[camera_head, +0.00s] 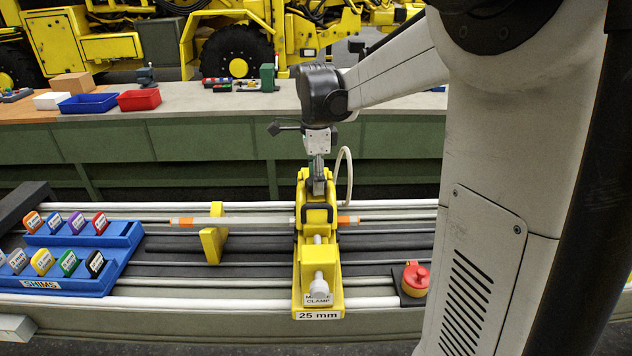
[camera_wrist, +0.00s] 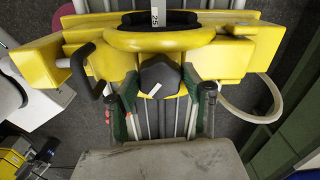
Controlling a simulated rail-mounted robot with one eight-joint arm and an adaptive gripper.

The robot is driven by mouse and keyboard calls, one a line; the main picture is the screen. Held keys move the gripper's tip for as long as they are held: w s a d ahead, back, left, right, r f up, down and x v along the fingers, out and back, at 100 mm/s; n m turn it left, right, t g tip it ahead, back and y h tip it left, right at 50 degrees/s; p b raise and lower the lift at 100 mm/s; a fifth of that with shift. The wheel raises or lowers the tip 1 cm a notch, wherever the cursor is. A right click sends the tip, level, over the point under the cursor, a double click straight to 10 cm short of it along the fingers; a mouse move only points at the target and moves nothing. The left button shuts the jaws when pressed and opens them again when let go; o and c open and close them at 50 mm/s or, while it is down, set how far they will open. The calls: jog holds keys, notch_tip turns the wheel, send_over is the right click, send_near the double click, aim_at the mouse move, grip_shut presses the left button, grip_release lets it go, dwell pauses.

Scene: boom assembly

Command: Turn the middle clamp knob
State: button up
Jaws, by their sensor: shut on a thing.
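The yellow middle clamp (camera_head: 319,262) stands across the rails, with "MIDDLE CLAMP" and "25 mm" labels at its front. My gripper (camera_head: 318,182) points down onto the clamp's upper part. The wrist view looks down on the yellow clamp body (camera_wrist: 165,39). There a dark grey knob (camera_wrist: 160,77) with a white mark sits between the two fingers of my gripper (camera_wrist: 161,92), which are shut on it. The fingers hide the knob in the head view. A light grey round screw end (camera_head: 319,290) shows at the clamp's front.
A blue shim rack (camera_head: 75,284) with coloured tags stands left. A yellow support (camera_head: 213,245) stands under the orange-ended rod (camera_head: 260,221). A red button (camera_head: 415,276) is at right. A pale hose loop (camera_head: 348,175) rises close behind the clamp.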

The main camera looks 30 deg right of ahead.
jog(key=m+b, duration=0.1)
jog(key=m, duration=1)
jog(key=shift+m+b, duration=0.35)
jog(key=shift+m, duration=0.05)
jog(key=shift+m+b, duration=0.35)
jog(key=shift+m, duration=1.45)
jog(key=o, duration=1.2)
jog(key=shift+c, duration=0.2)
jog(key=shift+r, duration=0.1)
notch_tip(320, 180, up, 12)
